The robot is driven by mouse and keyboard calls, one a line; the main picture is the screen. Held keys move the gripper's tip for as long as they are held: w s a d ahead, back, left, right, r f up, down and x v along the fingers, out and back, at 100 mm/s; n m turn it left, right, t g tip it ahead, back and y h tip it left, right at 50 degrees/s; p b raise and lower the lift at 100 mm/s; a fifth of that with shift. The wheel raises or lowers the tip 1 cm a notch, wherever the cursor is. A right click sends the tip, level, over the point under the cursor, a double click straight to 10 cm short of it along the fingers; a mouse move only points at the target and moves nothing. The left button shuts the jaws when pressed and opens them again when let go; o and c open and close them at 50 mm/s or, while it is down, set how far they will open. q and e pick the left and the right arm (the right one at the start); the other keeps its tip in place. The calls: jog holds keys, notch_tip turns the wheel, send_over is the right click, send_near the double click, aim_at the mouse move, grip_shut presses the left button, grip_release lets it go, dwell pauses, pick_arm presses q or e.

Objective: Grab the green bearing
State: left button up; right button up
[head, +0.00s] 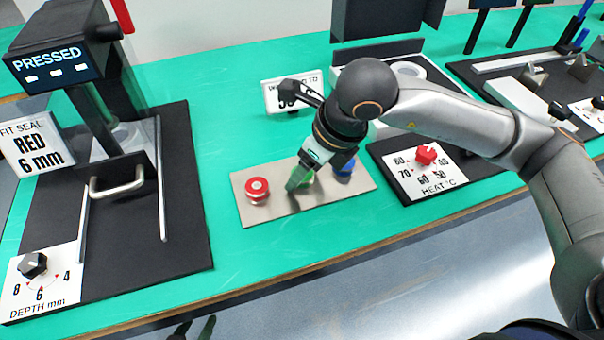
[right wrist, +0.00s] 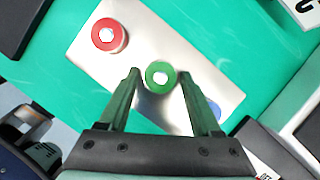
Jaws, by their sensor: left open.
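The green bearing (right wrist: 160,75) sits on a beige mat (head: 275,207), between a red bearing (head: 257,190) and a blue bearing (head: 345,170). In the head view, the green bearing (head: 309,178) is mostly hidden by my right gripper (head: 298,180), which points down over it. In the right wrist view, my right gripper (right wrist: 160,76) is open. The green bearing shows between its fingertips, with a gap on each side. The blue bearing (right wrist: 213,108) is partly hidden behind one finger. My left gripper (head: 194,327) is open and empty at the bottom edge, off the table.
A black press station (head: 190,220) with a "PRESSED" display (head: 52,65) stands left. A heater station with a red dial (head: 426,154) is right of the mat. A small sign (head: 285,97) stands behind the mat.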

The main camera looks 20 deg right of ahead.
grip_shut()
dwell(0.3)
jog(key=shift+r, duration=0.15)
